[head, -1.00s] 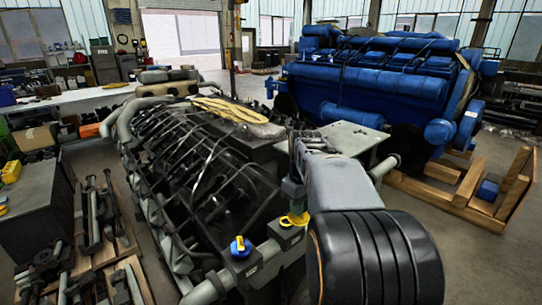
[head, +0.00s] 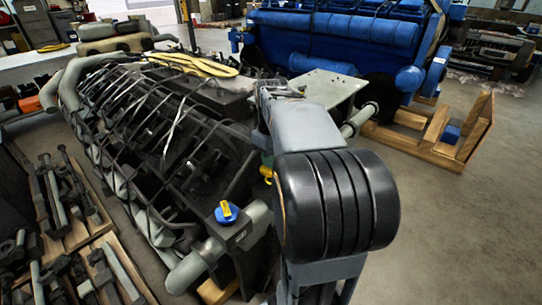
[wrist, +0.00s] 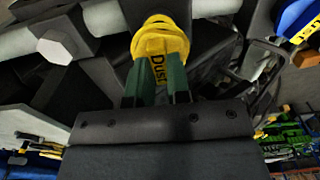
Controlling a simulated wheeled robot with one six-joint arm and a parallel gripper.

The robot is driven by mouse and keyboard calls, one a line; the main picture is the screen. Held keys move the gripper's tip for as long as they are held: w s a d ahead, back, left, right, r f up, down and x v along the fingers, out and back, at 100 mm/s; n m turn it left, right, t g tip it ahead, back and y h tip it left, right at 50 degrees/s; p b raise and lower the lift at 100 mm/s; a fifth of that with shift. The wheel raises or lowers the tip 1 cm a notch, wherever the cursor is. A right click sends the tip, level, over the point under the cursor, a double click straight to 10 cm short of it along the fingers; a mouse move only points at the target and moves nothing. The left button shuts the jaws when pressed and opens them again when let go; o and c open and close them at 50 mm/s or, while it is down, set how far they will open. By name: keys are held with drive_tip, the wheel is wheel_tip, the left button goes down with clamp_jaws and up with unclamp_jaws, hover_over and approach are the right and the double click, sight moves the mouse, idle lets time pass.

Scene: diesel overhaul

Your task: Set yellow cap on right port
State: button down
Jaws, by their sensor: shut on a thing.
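The yellow cap (wrist: 160,40), with "Dust" lettering on its tab, is at the top middle of the wrist view. My gripper (wrist: 160,80) is shut on this tab with its green fingers. In the head view the yellow cap (head: 265,172) shows only in part, beside my arm at the engine's near end. The port under it is hidden; I cannot tell whether the cap touches or sits on it. A blue cap with a yellow tab (head: 226,212) sits on a dark block to the left. It also shows at the wrist view's upper right (wrist: 296,22).
The dark engine (head: 165,130) with pipes fills the left middle. A blue engine (head: 335,40) stands behind. Wooden pallets with tools (head: 75,230) lie at left, and a wooden frame (head: 465,135) at right. A hex bolt head (wrist: 55,47) is left of the cap. Floor is clear at right.

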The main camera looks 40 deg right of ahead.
drive_tip(key=shift+f+b, duration=0.3)
drive_tip(key=shift+f, duration=0.6)
drive_tip(key=shift+s+f, duration=0.15)
drive_tip(key=shift+f, duration=0.35)
idle(0.7)
idle(0.5)
drive_tip(key=c, duration=1)
unclamp_jaws()
drive_tip(key=shift+r, duration=0.15)
wheel_tip(320, 180, up, 14)
drive_tip(key=shift+f+p, duration=0.2)
drive_tip(key=shift+p, duration=0.1)
